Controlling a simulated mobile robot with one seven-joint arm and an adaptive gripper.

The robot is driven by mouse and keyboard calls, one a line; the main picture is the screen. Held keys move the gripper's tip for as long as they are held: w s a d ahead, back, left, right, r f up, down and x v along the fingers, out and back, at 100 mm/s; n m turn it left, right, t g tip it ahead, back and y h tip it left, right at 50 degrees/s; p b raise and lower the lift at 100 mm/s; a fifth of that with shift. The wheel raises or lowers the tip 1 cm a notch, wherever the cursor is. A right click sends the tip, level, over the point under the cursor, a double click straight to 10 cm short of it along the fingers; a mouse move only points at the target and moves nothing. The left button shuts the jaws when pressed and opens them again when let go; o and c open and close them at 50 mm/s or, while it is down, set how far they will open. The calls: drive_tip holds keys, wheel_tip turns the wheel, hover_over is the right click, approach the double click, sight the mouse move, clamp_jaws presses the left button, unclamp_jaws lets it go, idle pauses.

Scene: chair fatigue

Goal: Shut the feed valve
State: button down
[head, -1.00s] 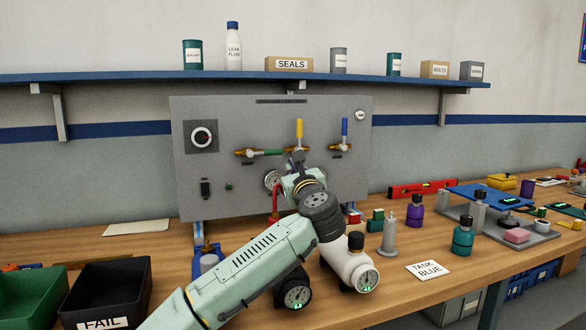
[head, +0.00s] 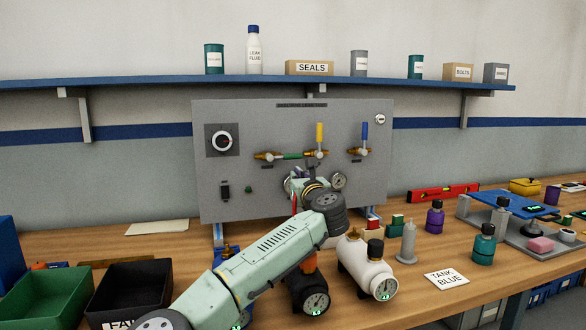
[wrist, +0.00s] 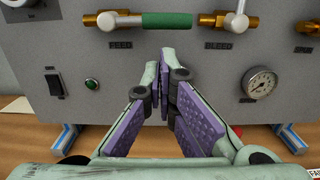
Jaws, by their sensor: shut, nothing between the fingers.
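The feed valve (head: 268,156) is a brass fitting on the grey panel, with a green lever (head: 292,155) lying horizontal and pointing right. In the wrist view the valve body (wrist: 112,20) and its green lever (wrist: 167,20) are at the top, above the word FEED. My gripper (wrist: 164,82) is shut and empty, its purple-padded fingers together in front of the panel, below the green lever and apart from it in the picture. In the head view my arm largely hides the gripper.
Right of the feed valve, the bleed valve has a yellow lever (head: 320,133) standing upright; farther right is an upright blue lever (head: 365,131). A gauge (wrist: 259,82) sits right of my fingers. A white tank (head: 367,268) and bottles stand on the bench nearby.

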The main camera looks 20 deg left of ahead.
sight(286, 157)
drive_tip(key=shift+p+x, duration=0.55)
drive_tip(key=shift+x, duration=1.55)
drive_tip(key=shift+a, duration=0.1)
